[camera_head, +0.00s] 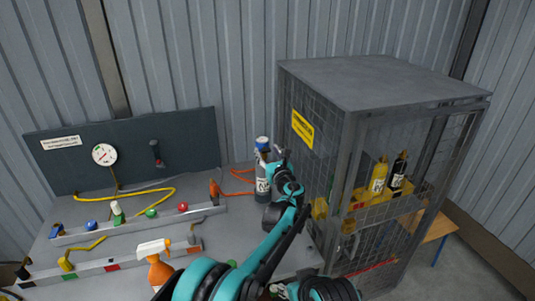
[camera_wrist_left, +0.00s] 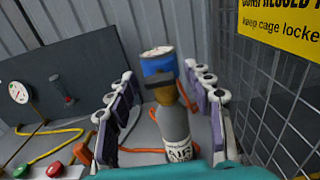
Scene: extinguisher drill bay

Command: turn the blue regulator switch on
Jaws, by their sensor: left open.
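A grey cylinder (camera_head: 263,182) stands on the bench beside the cage, with a blue regulator switch with a pale top (camera_head: 262,143) on it. The switch also shows large in the left wrist view (camera_wrist_left: 158,65), above the cylinder's brassy neck. My left gripper (camera_head: 268,153) is open, with its fingers on either side of the cylinder's top. In the left wrist view the fingers (camera_wrist_left: 160,78) show a gap to the switch on both sides. I cannot tell the switch's setting. My right gripper is not in view.
The wire cage (camera_head: 375,85) stands close on the right, with a yellow sign (camera_head: 302,129). A dark panel with a gauge (camera_head: 104,154) is behind left. Rails with coloured knobs (camera_head: 150,213), a yellow hose (camera_head: 140,191) and an orange spray bottle (camera_head: 159,272) occupy the bench's left.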

